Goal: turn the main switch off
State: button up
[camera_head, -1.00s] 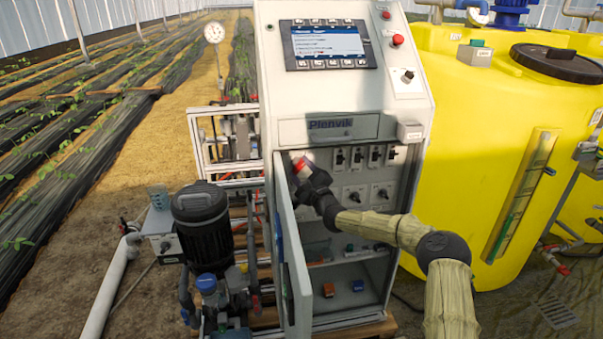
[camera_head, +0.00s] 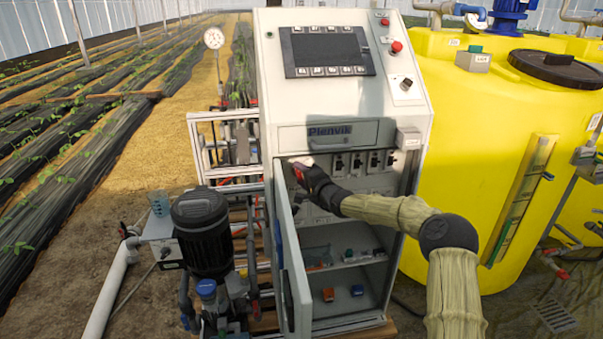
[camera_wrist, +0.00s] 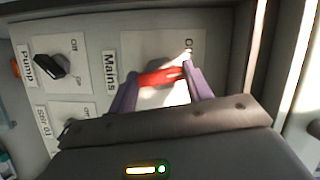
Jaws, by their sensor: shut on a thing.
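The main switch, a red handle (camera_wrist: 160,77) on a pale plate beside a "Mains" label (camera_wrist: 109,70), shows in the wrist view between my purple fingers. My gripper (camera_wrist: 160,80) is shut on this handle. In the wrist view the handle lies nearly crosswise, slightly tilted. The plate's position marks are mostly hidden by glare and my fingers. In the head view my gripper (camera_head: 299,170) reaches into the upper left of the open cabinet (camera_head: 345,130), and the switch is mostly hidden there. The cabinet's display (camera_head: 326,46) is dark.
The open cabinet door (camera_head: 292,255) stands close to the left of my gripper. A black pump switch (camera_wrist: 49,66) sits beside the main switch. Several breakers (camera_head: 357,161) are to the right. A yellow tank (camera_head: 470,150) stands right of the cabinet.

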jog(key=n+h, duration=0.1)
jog(key=n, duration=0.2)
jog(key=shift+a+g+p, duration=0.1)
jog(key=shift+g+p, duration=0.25)
jog(key=shift+g, duration=0.05)
jog(key=shift+n+h, duration=0.9)
jog(key=shift+n, duration=0.2)
jog(key=o, duration=1)
jog(key=shift+c, duration=0.2)
jog(key=shift+r, duration=0.1)
jog(key=v, duration=1.7)
jog(key=shift+b, duration=0.3)
jog(key=shift+s+r, duration=0.15)
